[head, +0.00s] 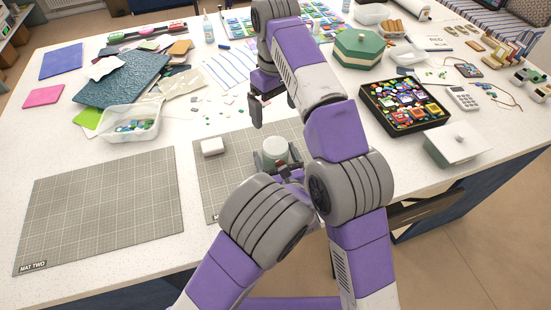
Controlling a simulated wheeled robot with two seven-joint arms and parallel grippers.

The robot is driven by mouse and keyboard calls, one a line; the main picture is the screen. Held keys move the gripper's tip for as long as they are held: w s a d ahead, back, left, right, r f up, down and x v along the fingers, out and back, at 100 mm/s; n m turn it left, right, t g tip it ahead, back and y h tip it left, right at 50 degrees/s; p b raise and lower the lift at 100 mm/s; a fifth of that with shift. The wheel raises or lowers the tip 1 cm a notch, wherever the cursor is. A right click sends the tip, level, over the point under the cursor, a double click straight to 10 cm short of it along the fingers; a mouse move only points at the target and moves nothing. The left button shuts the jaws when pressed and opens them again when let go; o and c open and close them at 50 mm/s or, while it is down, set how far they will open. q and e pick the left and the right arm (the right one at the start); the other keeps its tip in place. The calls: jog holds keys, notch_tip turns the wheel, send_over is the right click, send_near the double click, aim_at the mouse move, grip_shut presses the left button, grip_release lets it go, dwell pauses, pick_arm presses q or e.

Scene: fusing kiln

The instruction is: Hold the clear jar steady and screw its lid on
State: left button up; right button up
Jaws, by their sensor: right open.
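The clear jar (275,149), with a pale, whitish-green top, stands upright on the right-hand grey grid mat (228,171). My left gripper (276,163) is low at the jar, with a grey finger on each side, and looks shut on it; its wrist hides the jar's lower front. A small white rounded piece (212,146), which looks like the lid, lies on the same mat left of the jar, apart from it. My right gripper (263,108) is open and empty, pointing down above the mat's back edge, between the white piece and the jar and higher than both.
A second grid mat marked MAT TWO (100,205) is bare at the left. A clear tub of glass bits (130,122) stands behind it. Small shards lie behind the mats.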

pick_arm(q)
jog(key=shift+r, duration=0.1)
notch_tip(320, 180, up, 10)
jog(key=p, duration=0.3)
dwell(0.6)
